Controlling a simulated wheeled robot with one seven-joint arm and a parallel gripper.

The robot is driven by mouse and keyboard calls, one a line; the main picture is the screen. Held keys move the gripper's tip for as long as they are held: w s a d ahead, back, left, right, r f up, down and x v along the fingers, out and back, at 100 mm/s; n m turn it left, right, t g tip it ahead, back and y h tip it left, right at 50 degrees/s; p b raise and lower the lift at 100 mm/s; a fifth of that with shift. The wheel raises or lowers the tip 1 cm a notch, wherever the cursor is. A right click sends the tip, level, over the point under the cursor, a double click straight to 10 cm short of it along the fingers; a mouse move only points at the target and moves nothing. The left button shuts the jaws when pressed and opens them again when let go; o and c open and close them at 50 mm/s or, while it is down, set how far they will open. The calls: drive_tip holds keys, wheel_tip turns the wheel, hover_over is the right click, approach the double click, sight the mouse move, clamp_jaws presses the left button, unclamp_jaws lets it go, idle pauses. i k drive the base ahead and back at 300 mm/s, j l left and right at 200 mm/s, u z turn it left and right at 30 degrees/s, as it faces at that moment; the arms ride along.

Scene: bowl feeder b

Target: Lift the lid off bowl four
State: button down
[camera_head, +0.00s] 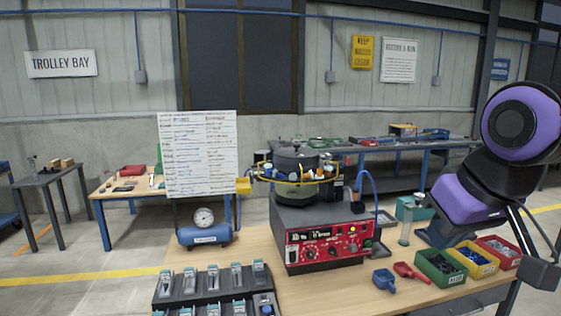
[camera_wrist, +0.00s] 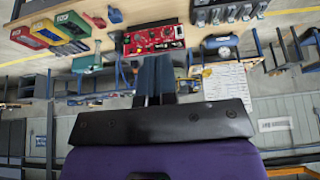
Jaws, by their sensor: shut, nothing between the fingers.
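A dark feeder bowl (camera_head: 298,188) sits on a grey machine base with a red control panel (camera_head: 325,244), at the middle of the head view. A dark round lid (camera_head: 296,161) with a small knob on top rests on the bowl. I cannot read a number four on it. The red panel also shows in the wrist view (camera_wrist: 153,40), beyond my fingers; the lid cannot be made out there. My gripper (camera_wrist: 155,57) is shut and empty, its two dark fingers side by side. In the head view my arm is at the right, well apart from the bowl.
Green, yellow and red bins (camera_head: 474,261) of small parts stand at the bench's right. Blue and red scoops (camera_head: 410,272) lie before them. A black rack (camera_head: 216,289) is at front left, a blue air tank (camera_head: 205,235) behind it. A blue hose (camera_head: 371,188) arches right of the bowl.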

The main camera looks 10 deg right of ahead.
sight(296, 152)
drive_tip(key=i+l, duration=0.15)
drive_tip(key=i, duration=0.3)
drive_tip(key=i+l, duration=0.15)
drive_tip(key=i, duration=0.35)
drive_tip(key=i+l, duration=0.15)
drive_tip(key=i, duration=0.3)
